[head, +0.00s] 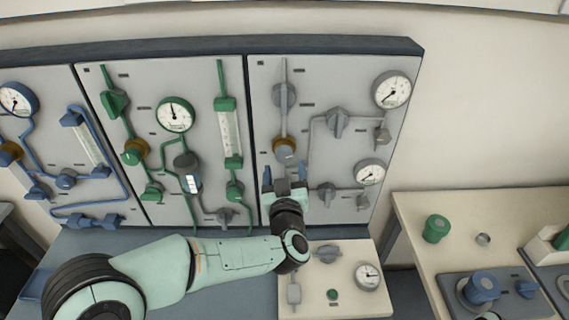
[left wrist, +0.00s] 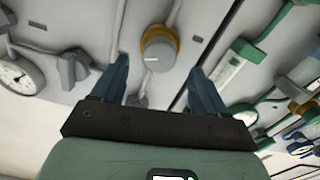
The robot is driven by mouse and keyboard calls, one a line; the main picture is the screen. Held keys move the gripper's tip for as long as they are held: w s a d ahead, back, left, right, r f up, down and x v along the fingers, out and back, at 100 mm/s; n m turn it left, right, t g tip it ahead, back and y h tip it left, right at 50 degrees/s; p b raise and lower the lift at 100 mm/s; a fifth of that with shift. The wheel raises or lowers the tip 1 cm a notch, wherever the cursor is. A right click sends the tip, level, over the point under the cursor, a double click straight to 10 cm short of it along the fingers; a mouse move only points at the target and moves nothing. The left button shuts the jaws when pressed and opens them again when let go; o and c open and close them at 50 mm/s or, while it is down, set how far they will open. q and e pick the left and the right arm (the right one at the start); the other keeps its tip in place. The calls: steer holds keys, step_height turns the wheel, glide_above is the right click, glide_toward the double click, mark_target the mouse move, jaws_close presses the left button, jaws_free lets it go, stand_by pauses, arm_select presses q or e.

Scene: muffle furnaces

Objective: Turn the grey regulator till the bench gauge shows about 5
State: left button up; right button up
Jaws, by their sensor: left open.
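The grey regulator (head: 284,147) is a round grey knob with a brass collar on the grey right-hand wall panel. It also shows in the left wrist view (left wrist: 157,52), with a pale mark on its face. My left gripper (head: 285,176) is open just below it in the head view. In the left wrist view the left gripper (left wrist: 158,68) has a blue finger on each side of the knob, with no visible contact. The bench gauge (head: 368,275) is a white dial on the beige bench box; its reading is too small to tell. My right gripper is not in view.
Grey valve handles (head: 338,122) and two wall gauges (head: 392,90) (head: 370,172) are right of the regulator. A green panel (head: 135,85) adjoins on the left. The bench box (head: 340,303) carries a grey handle (head: 327,253) and green button. A side table (head: 415,210) stands right.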

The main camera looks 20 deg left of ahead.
arm_select(q)
steer(key=b+v, duration=0.1)
steer(key=v, duration=0.6)
steer(key=shift+s, duration=0.3)
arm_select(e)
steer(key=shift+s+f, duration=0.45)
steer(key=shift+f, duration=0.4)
arm_select(q)
steer(key=shift+d, duration=0.15)
stand_by(0.7)
